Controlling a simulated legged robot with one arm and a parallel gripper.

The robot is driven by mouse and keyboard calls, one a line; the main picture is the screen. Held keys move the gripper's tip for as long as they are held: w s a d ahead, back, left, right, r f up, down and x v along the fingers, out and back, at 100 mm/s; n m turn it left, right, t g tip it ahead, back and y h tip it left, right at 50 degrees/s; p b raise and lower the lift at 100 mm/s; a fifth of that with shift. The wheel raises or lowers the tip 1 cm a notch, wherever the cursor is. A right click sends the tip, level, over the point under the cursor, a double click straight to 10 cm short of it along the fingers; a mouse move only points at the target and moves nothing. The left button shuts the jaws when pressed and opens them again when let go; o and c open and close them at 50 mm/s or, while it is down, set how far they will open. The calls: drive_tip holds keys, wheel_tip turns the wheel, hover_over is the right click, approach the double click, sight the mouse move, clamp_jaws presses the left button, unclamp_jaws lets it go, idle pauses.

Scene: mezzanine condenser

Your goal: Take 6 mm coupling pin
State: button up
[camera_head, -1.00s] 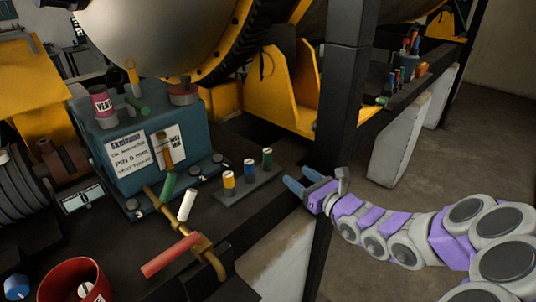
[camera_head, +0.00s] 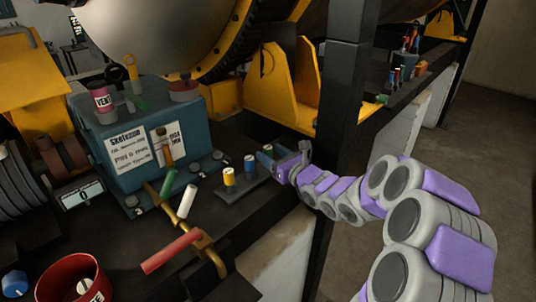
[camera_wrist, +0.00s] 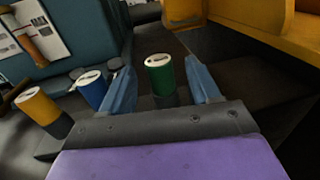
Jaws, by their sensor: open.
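Three upright pins with white tops stand in a row on a dark block: a yellow pin (camera_head: 229,177), a blue pin (camera_head: 250,165) and a green pin (camera_wrist: 160,76). Any size marks on them are too small to read, so I cannot tell which is 6 mm. My gripper (camera_head: 269,156) is at the right end of the row in the head view, largely covering the green pin there. In the wrist view my gripper (camera_wrist: 160,70) is open, with the green pin between its blue fingers and a gap on both sides. The blue pin (camera_wrist: 91,88) is just outside the left finger.
A teal box (camera_head: 140,145) with paper labels stands left of the pins. A dark post (camera_head: 343,110) rises close behind my gripper, beside a yellow bracket (camera_head: 292,85).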

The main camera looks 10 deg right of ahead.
sight(265, 149)
drive_tip(key=x, duration=0.4)
drive_tip(key=shift+f, duration=0.1)
clamp_jaws()
idle(0.5)
